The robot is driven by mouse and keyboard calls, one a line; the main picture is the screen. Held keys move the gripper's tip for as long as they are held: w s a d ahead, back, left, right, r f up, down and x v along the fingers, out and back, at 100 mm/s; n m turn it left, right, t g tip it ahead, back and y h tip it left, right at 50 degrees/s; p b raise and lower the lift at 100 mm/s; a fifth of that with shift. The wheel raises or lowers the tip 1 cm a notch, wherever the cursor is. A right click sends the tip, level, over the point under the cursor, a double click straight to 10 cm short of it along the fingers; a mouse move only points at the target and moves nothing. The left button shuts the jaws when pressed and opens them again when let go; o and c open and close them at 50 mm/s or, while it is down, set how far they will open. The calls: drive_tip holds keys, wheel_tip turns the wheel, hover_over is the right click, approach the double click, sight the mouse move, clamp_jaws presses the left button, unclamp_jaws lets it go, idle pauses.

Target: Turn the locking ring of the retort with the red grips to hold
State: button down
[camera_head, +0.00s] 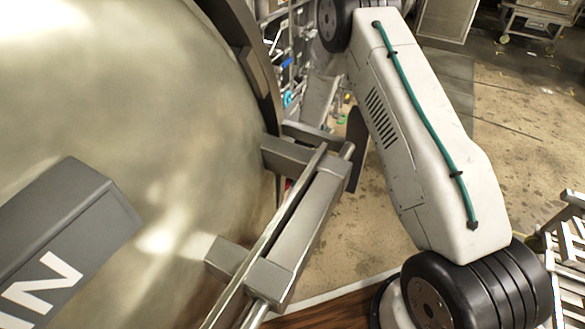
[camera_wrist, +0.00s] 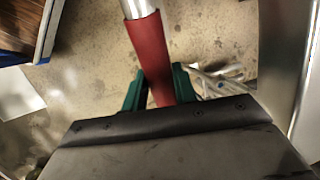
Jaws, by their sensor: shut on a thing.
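In the wrist view, a red grip (camera_wrist: 149,50) on a bright metal bar (camera_wrist: 138,8) runs down between the two green fingers of my gripper (camera_wrist: 157,84). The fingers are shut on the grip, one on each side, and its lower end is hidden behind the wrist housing. In the head view, the retort's large domed metal door (camera_head: 150,110) fills the left side. The dark locking ring (camera_head: 256,68) curves along its right edge. My gripper is hidden in the head view; only a small speck of red shows behind the metal brackets.
A metal hinge or bracket assembly (camera_head: 308,218) stands out from the door's right side, close to my arm. A dark grey block with white letters (camera_head: 65,245) sits on the door. Metal racks (camera_head: 570,240) stand at the lower right. Concrete floor (camera_head: 520,120) lies open at right.

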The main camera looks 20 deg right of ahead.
drive_tip(key=shift+s+a+f, duration=0.2)
drive_tip(key=shift+s+f, duration=0.25)
drive_tip(key=c, duration=1.4)
unclamp_jaws()
drive_tip(key=shift+o, duration=1.4)
drive_tip(key=shift+w+a+f, duration=0.15)
drive_tip(key=shift+d, duration=0.2)
drive_tip(key=v, duration=0.8)
drive_tip(key=shift+w, duration=0.1)
